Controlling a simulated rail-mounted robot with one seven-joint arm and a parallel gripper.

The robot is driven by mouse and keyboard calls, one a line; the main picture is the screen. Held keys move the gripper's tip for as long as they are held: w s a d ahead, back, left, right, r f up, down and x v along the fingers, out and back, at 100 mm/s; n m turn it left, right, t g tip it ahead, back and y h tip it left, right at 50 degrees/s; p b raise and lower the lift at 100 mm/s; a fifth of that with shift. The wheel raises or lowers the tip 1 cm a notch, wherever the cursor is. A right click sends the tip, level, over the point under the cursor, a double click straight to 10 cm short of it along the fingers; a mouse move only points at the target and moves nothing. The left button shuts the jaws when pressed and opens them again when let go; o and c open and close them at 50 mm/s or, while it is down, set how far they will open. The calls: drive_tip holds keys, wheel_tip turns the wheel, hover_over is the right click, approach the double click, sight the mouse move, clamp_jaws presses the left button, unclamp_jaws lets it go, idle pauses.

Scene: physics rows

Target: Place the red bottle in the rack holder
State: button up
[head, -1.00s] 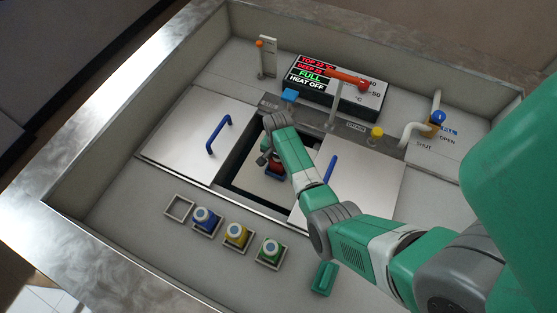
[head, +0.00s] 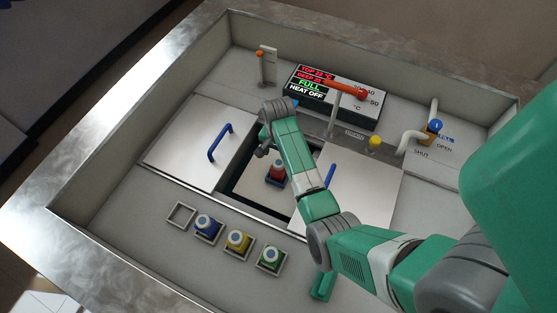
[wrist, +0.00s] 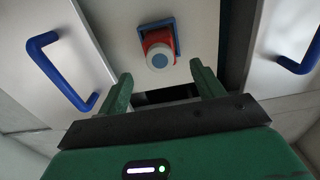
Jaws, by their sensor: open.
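The red bottle (head: 276,173), with a pale cap, stands in a blue square holder on a light platform inside the dark opening between two cover panels. In the wrist view the red bottle (wrist: 158,50) shows beyond the fingertips, between them in the picture, apart from both. My gripper (head: 262,152) is above the opening, up and left of the bottle in the head view. In the wrist view my gripper (wrist: 161,76) is open and empty. The empty square rack holder (head: 181,214) is at the left end of the front row.
Blue (head: 206,227), yellow (head: 237,242) and green (head: 270,257) bottles fill the holders beside the empty one. Blue handles stand up from the left panel (head: 190,150) and right panel (head: 365,185). A display box (head: 318,95), an orange-topped lever (head: 347,90) and a pipe (head: 412,138) are behind.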

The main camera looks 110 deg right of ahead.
wheel_tip(320, 180, up, 2)
idle(0.5)
